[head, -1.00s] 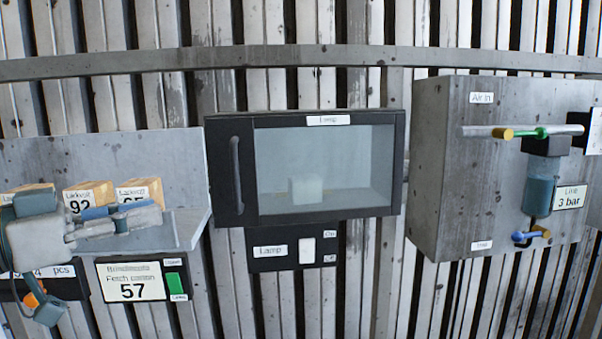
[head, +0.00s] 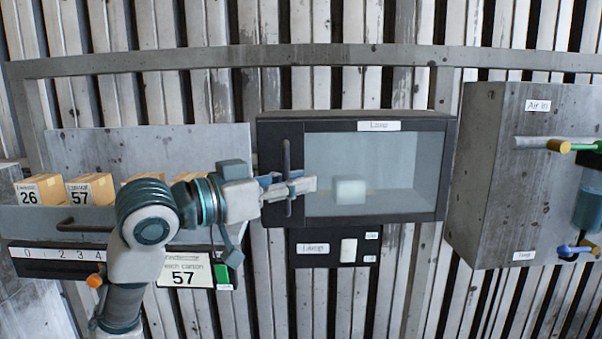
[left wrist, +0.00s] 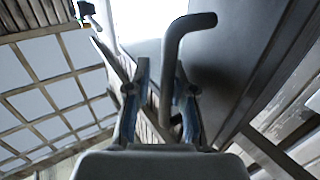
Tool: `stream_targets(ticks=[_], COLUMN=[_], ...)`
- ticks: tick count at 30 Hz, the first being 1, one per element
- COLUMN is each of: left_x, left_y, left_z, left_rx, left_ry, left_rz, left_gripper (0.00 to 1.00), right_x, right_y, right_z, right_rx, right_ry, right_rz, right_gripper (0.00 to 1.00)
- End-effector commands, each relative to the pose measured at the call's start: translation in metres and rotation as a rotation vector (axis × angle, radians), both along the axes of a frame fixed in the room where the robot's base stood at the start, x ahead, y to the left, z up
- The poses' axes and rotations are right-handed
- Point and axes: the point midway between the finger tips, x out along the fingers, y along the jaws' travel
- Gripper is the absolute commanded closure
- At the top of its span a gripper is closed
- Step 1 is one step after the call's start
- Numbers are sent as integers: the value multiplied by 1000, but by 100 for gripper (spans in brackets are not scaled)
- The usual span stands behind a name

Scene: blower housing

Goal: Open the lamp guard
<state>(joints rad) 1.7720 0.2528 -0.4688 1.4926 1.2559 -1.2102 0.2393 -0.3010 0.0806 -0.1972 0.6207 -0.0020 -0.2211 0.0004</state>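The lamp guard (head: 374,170) is a dark-framed box with a clear glass front and a "Lamp" label, and it looks closed. Its dark vertical handle (head: 287,155) is on the left of the frame and shows large in the left wrist view (left wrist: 190,24). A pale block (head: 350,190) shows behind the glass. My left gripper (head: 298,185) is at the handle's lower half. In the left wrist view, the handle runs down between its two fingers (left wrist: 162,75), which stand apart with a gap beside the bar. My right gripper is in no view.
Below the guard is a panel (head: 313,262) with a white lamp switch (head: 348,250). On the right is a grey air box (head: 490,180) with a colored valve lever (head: 560,145). On the left, several cartons (head: 90,190) stand in a grey bin above a "57" display (head: 185,277).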

Motion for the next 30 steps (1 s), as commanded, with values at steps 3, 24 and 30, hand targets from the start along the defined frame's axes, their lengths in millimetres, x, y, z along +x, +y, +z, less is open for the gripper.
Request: stream_targets(ticks=[3,24,30], left_x=[6,8,6], left_y=[-1,-12,-17], left_z=[0,-1,-2], left_rx=[-4,0,3], left_ry=[3,1,3], left_rz=[2,3,13], left_gripper=[78,100,100], right_x=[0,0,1], right_y=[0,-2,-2], right_z=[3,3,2], right_rx=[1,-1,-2], right_ry=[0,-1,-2], right_rz=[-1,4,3], right_gripper=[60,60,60])
